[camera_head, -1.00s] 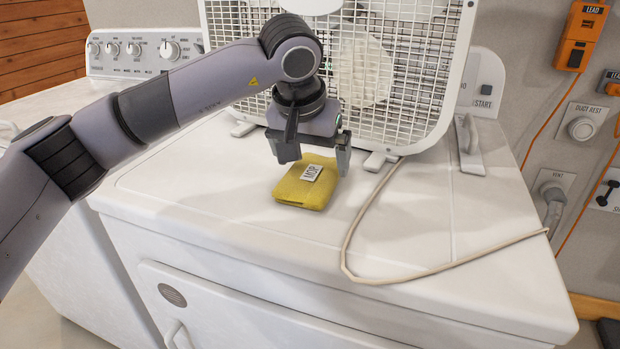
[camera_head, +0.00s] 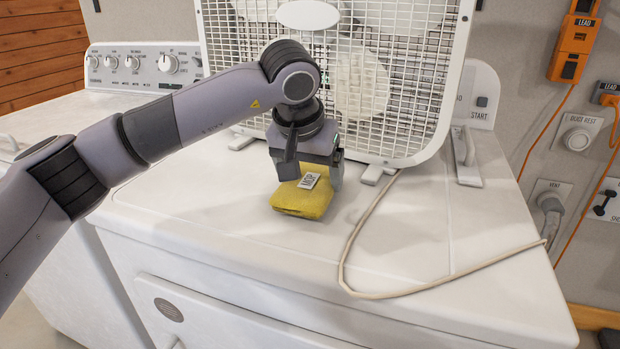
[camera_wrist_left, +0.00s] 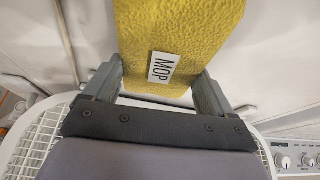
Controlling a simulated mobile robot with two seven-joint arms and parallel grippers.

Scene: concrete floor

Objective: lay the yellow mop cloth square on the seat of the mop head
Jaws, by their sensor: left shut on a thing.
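The yellow mop cloth (camera_head: 299,203) is a folded yellow pad with a white tag reading MOP. It is over the white machine's top, in front of the fan; I cannot tell whether its underside still touches the top. My left gripper (camera_head: 309,178) is shut on the cloth's back part, one finger at each side. The left wrist view shows the cloth (camera_wrist_left: 180,35) between the two fingers of my left gripper (camera_wrist_left: 160,90), reaching out beyond them. The mop head and its seat are not in view. My right gripper is not in view.
A white box fan (camera_head: 400,80) stands behind the cloth. Its pale cord (camera_head: 352,245) loops over the machine top (camera_head: 240,245) to the right. A washer with knobs (camera_head: 140,65) stands left. Wall fittings and orange cords (camera_head: 541,130) are right.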

